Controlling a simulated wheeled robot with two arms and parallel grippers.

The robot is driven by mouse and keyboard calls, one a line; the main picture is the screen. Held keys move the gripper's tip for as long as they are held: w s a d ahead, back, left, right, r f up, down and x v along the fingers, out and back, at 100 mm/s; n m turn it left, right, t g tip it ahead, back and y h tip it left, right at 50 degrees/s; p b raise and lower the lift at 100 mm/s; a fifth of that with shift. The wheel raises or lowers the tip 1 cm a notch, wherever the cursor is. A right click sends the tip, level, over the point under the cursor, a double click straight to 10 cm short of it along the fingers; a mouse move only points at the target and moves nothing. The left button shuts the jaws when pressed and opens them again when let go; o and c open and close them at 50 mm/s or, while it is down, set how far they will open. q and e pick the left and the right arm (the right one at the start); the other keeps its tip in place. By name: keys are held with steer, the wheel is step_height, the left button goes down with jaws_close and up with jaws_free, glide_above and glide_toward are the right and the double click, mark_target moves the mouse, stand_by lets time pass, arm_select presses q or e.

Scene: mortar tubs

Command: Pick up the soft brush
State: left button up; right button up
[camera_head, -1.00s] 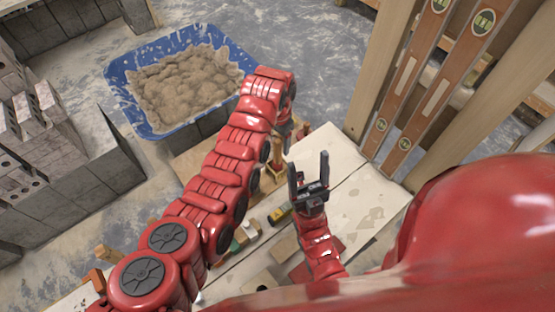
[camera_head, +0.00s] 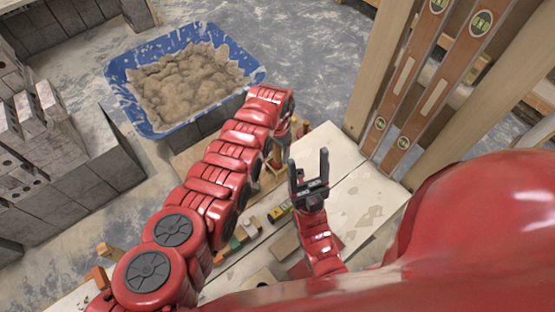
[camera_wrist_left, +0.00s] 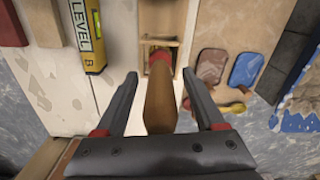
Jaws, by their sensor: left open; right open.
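A tool with a brown wooden handle (camera_wrist_left: 160,98) and a red part at its far end stands in a small wooden holder (camera_wrist_left: 178,25) in the left wrist view. Its far end is inside the holder, so I cannot tell for sure that it is the soft brush. My left gripper (camera_wrist_left: 161,95) is open, with one finger on each side of the handle. In the head view my left arm mostly hides that gripper and the holder. My right gripper (camera_head: 308,168) is open and empty above the pale board.
A yellow level (camera_wrist_left: 87,42) lies left of the holder; a brown pad (camera_wrist_left: 212,66) and a blue pad (camera_wrist_left: 246,70) lie right. A blue tub of mortar (camera_head: 250,62) stands beyond the board (camera_head: 345,200). Two long levels (camera_head: 408,85) lean at the right.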

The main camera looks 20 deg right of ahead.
arm_select(q)
jaws_close()
steer(key=shift+r, duration=0.1)
stand_by(0.3)
steer(key=shift+w+r+p, duration=0.1)
steer(key=shift+r+p, duration=0.25)
steer(key=shift+r, duration=0.65)
step_height(320, 180, up, 6)
steer(key=shift+r+b, duration=0.2)
steer(key=shift+b, duration=0.65)
steer(key=shift+r, duration=0.75)
steer(key=c, duration=0.7)
jaws_free()
jaws_close()
